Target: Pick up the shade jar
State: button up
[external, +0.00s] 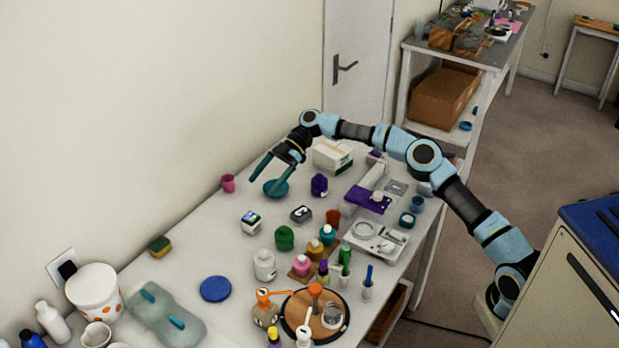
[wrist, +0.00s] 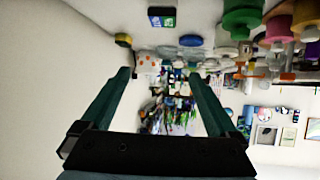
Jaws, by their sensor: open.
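Several small coloured jars stand on the long white table, and I cannot tell which is the shade jar. A purple jar (external: 319,186) stands to the right of my gripper in the external view. A green jar (external: 284,239) stands nearer the camera, and it seems to show at the top right of the wrist view (wrist: 241,18). My gripper (external: 261,184) has teal fingers spread apart over the table's far left part. In the wrist view my gripper (wrist: 160,76) holds nothing between its fingers.
A teal dish (external: 277,188) lies close to my fingers, with a pink cup (external: 228,183) to the left. A white box (external: 332,156) stands behind. Bottles crowd the table's near right part around a round wooden board (external: 300,313).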

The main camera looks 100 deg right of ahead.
send_near(245, 226)
jog(key=shift+d, duration=0.1)
jog(key=shift+w+f, duration=0.15)
jog(key=shift+f, duration=0.05)
jog(key=p+x, duration=0.1)
jog(key=x, duration=0.4)
jog(key=shift+p, duration=0.4)
jog(key=p+x, duration=0.2)
jog(key=x, duration=0.3)
jog(key=shift+r+p, duration=0.15)
jog(key=shift+p, duration=0.25)
jog(key=shift+w+f, duration=0.1)
jog(key=shift+f, duration=0.1)
grip_shut()
